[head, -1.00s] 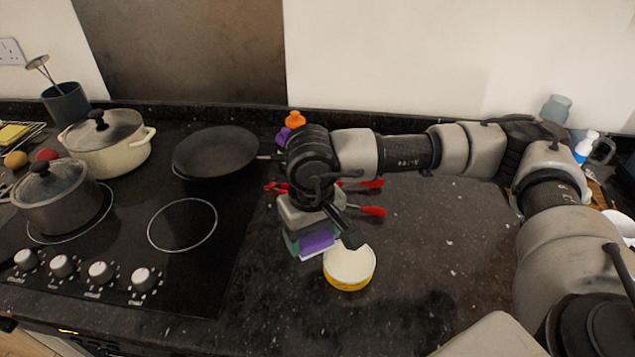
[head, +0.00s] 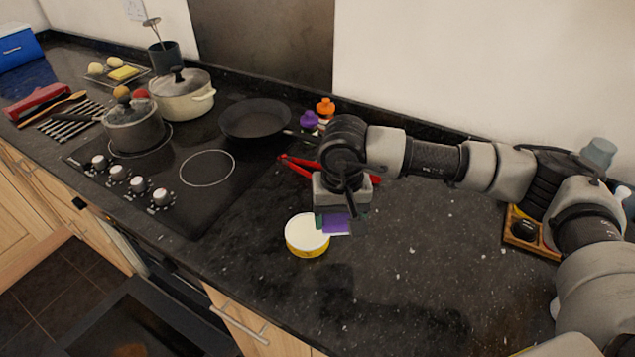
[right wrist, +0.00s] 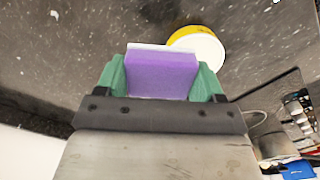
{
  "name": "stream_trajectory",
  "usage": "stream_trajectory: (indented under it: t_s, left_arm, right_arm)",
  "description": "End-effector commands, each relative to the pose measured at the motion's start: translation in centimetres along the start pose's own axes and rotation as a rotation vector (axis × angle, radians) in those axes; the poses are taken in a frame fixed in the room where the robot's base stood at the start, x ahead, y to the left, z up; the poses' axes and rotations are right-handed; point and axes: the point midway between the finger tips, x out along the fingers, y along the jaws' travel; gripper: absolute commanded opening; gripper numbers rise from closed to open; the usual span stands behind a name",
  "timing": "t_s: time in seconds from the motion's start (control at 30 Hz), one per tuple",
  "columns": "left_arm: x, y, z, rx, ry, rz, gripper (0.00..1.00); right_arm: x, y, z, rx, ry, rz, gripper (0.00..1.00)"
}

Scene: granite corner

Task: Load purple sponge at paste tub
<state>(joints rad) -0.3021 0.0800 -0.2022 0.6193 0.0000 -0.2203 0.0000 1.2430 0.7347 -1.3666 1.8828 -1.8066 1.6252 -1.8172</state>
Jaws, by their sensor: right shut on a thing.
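The purple sponge (head: 336,224) has a thin white layer along one face. My right gripper (head: 339,218) is shut on it, and the right wrist view shows the sponge (right wrist: 161,75) between the two green fingers. The paste tub (head: 307,236), a round yellow tub with a pale top, stands on the dark counter just left of the sponge in the head view. The tub also shows beyond the sponge in the right wrist view (right wrist: 198,46). I cannot tell whether sponge and tub touch. My left gripper is not in view.
Red-handled tongs (head: 295,165) lie behind my right gripper. A purple-topped bottle (head: 309,121) and an orange-topped one (head: 325,107) stand behind. A frying pan (head: 255,118) and pots occupy the hob at left.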

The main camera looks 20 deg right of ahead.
Motion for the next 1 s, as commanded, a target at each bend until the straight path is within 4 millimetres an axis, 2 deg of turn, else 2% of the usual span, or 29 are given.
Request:
stream_trajectory:
  t_s: [0.03,0.1,0.3,0.4,0.63,0.87,1.0]
  left_arm:
    - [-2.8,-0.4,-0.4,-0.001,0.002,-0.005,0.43]
    - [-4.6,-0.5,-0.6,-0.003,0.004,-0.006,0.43]
    - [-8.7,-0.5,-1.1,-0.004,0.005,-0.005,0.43]
    - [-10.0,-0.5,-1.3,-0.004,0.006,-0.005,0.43]
    - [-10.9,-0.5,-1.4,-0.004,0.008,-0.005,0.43]
    - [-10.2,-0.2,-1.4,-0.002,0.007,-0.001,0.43]
    - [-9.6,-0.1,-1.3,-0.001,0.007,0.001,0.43]
  right_arm:
    - [-1.8,-1.1,-0.7,0.049,-0.008,-0.002,0.49]
    - [-2.2,-2.3,-1.6,0.129,-0.01,0.0,0.49]
    - [-2.5,-5.0,-3.3,0.34,-0.008,0.0,0.49]
    - [-2.2,-5.8,-3.6,0.421,-0.007,0.002,0.49]
    - [-1.4,-6.6,-3.7,0.506,-0.001,0.002,0.49]
    - [-0.2,-6.6,-3.8,0.511,0.0,0.001,0.49]
    - [1.1,-6.6,-3.7,0.51,-0.001,0.002,0.49]
